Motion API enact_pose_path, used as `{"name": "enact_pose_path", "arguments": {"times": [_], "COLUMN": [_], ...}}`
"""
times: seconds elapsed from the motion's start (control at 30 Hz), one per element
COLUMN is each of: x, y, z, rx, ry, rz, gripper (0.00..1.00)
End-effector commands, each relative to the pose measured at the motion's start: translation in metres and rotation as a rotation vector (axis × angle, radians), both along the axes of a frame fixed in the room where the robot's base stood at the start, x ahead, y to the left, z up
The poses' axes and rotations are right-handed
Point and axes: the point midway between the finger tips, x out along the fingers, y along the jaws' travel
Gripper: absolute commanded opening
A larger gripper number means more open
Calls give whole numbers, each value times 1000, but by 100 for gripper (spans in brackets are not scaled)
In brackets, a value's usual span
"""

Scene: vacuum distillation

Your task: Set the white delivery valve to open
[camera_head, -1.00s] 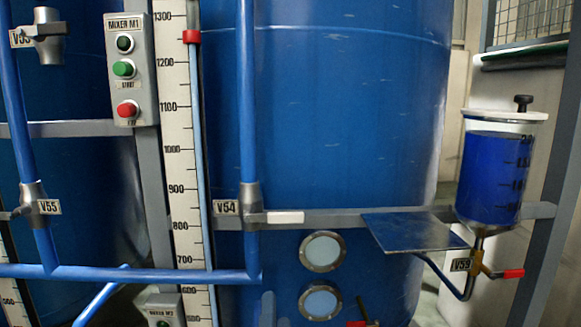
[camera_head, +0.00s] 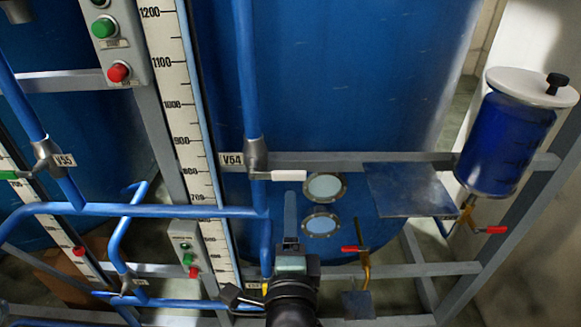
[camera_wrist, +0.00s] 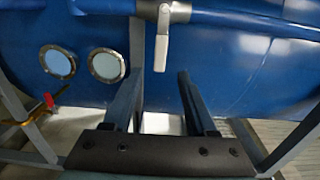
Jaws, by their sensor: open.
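The delivery valve labelled V54 (camera_head: 231,159) sits on a vertical blue pipe in the head view. Its white lever (camera_head: 288,175) points right, crosswise to the pipe. In the wrist view the white lever (camera_wrist: 161,48) hangs from the grey valve body, crosswise to the blue pipe. My gripper (camera_wrist: 158,76) is open, with its two dark fingers apart and nothing between them. The lever's free end shows near the line between the fingertips, and no contact is visible. In the head view my gripper (camera_head: 290,200) is below the lever, seen nearly edge-on.
A horizontal blue pipe (camera_head: 150,210) runs left of my gripper. A small metal shelf (camera_head: 408,190) and a blue-filled vessel (camera_head: 505,135) stand to the right. A red-handled valve (camera_head: 354,249) is right of my arm. Two round windows (camera_head: 323,187) are in the tank behind.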

Motion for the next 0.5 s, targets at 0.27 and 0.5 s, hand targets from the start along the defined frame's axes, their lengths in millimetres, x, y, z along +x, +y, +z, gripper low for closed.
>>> {"name": "enact_pose_path", "arguments": {"times": [0.27, 0.5], "x": [51, 86], "y": [0, 0], "z": [4, 2], "rx": [1, -1], "ry": [-3, -1], "rz": [0, 0], "gripper": [57, 57]}}
